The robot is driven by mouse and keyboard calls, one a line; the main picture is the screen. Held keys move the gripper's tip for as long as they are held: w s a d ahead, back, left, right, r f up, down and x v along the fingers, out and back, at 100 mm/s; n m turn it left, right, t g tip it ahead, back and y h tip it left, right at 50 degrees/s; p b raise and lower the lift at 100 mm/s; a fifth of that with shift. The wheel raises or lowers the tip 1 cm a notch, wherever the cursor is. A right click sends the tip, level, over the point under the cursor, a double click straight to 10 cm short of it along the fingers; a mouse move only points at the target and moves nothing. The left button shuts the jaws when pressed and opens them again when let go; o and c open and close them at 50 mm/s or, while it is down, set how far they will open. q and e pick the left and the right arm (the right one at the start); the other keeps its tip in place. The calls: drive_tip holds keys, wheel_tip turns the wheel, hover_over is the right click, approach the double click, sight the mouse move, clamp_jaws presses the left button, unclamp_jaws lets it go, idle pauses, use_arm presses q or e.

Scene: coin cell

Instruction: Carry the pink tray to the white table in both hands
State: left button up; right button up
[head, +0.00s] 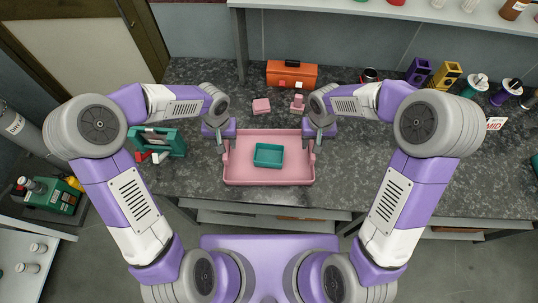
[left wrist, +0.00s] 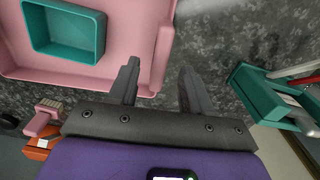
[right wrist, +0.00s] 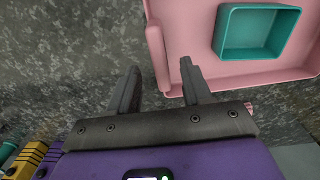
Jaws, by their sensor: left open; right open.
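The pink tray (head: 240,177) lies flat on the dark speckled counter (head: 390,190) with a small teal box (head: 269,155) inside it. My left gripper (head: 219,141) is open at the tray's left side; in the left wrist view the raised side rim (left wrist: 158,62) shows between its fingers. My right gripper (head: 319,141) is open at the tray's right side; in the right wrist view the rim (right wrist: 157,60) shows between its fingers. Finger height against the rim is hard to tell. A white surface (head: 15,285) with small jars shows at the lower left; I cannot tell whether it is the white table.
A green tool holder (head: 172,142) stands left of the tray. Behind the tray are two small pink pieces (head: 261,106) (head: 297,103) and an orange box (head: 291,74). Purple and yellow holders (head: 445,75) stand at the back right. The counter's front edge is close below the tray.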

use_arm(q)
drive_tip(key=shift+f, duration=2.8)
use_arm(e)
drive_tip(key=shift+f, duration=2.8)
use_arm(q)
drive_tip(key=shift+c, duration=0.2)
use_arm(e)
drive_tip(key=shift+c, duration=0.2)
use_arm(q)
clamp_jaws()
use_arm(e)
clamp_jaws()
